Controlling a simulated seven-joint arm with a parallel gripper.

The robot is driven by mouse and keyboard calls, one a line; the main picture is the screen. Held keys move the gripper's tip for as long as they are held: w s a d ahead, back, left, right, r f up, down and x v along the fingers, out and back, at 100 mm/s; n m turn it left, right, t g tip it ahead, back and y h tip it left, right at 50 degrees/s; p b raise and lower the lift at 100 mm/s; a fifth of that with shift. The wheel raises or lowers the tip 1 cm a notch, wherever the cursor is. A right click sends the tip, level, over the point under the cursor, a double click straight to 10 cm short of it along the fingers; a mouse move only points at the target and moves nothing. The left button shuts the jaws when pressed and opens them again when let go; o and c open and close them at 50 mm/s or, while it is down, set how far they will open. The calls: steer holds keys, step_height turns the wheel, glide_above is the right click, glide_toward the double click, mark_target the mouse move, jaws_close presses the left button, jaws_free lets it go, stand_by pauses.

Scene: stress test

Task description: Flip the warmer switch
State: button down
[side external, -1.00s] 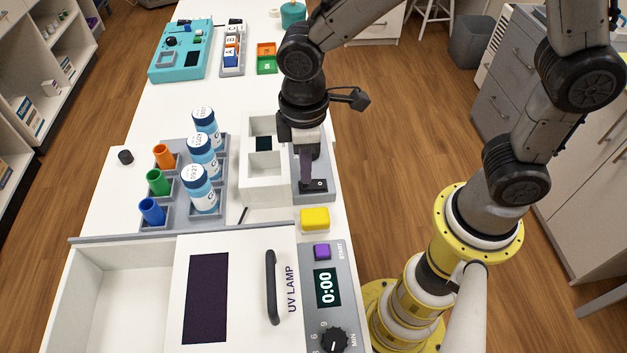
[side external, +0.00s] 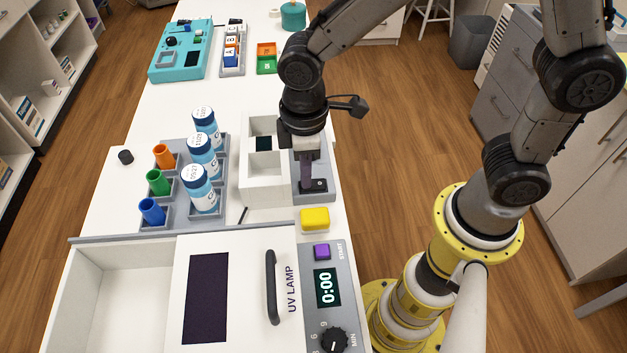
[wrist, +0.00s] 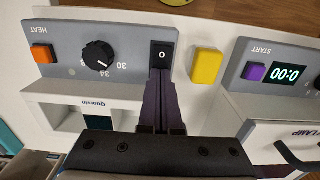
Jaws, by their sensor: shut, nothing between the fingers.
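The warmer (side external: 249,186) is a white box with two openings and a grey panel (wrist: 125,48) marked HEAT. The panel carries an orange button (wrist: 42,53), a black dial (wrist: 97,53) and a black rocker switch (wrist: 162,52) marked O. The switch also shows in the side view (side external: 321,184). My gripper (side external: 305,186) is shut and empty, pointing down at the switch. In the wrist view its fingertips (wrist: 158,76) overlap the switch's near end. I cannot tell whether they touch it. The fingers partly hide the switch.
A yellow block (side external: 315,219) sits close beside the switch. The UV lamp box (side external: 235,250) stands in front, with a purple START button and a 0:00 display. A grey rack (side external: 182,213) with labelled bottles and coloured tubes stands left of the warmer.

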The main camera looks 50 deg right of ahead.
steer(key=shift+f, duration=0.1)
steer(key=shift+r, duration=3.55)
steer(key=shift+d, duration=0.1)
steer(key=s+d+r+m+t, duration=0.35)
steer(key=d+r, duration=0.55)
steer(key=d, duration=0.3)
steer(key=s+d+f+m+t, duration=0.2)
steer(key=s+d+m, duration=0.2)
steer(key=s, duration=0.4)
steer(key=shift+s+d+m, duration=0.2)
steer(key=shift+s+m, duration=0.1)
steer(key=shift+m, duration=0.45)
